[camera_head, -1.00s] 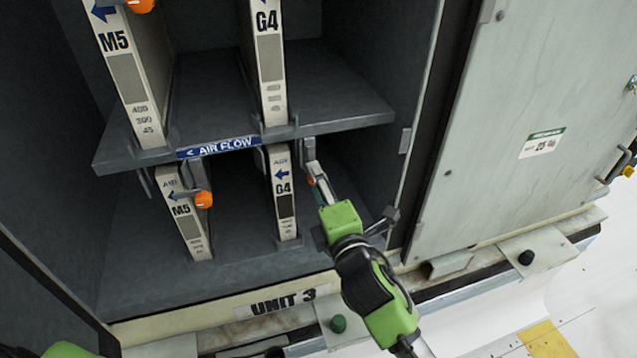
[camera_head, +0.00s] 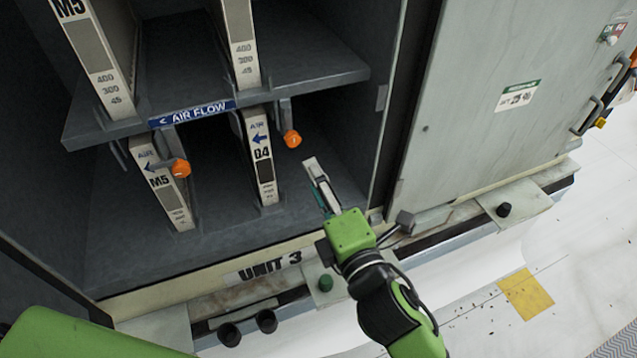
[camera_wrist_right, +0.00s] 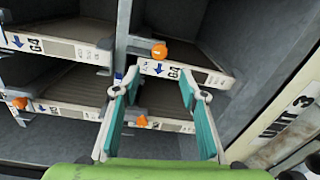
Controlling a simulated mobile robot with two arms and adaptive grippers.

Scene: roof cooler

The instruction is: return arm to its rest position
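My right gripper (camera_head: 320,185) is in front of the cabinet's lower bay, down and to the right of the orange knob (camera_head: 292,139) beside the lower G4 filter (camera_head: 261,160). It looks clear of the knob. In the right wrist view, the two teal-padded fingers of my right gripper (camera_wrist_right: 158,90) are apart with nothing between them. An orange knob (camera_wrist_right: 159,51) and a G4 filter edge (camera_wrist_right: 190,70) show beyond them. Part of my green left arm shows at the bottom left of the head view; its gripper is out of sight.
The lower M5 filter (camera_head: 162,185) has an orange knob (camera_head: 181,168) beside it. The AIR FLOW shelf (camera_head: 300,80) is above. The cabinet door panel (camera_head: 490,120) is on the right. Pale floor (camera_head: 480,320) lies open at the lower right.

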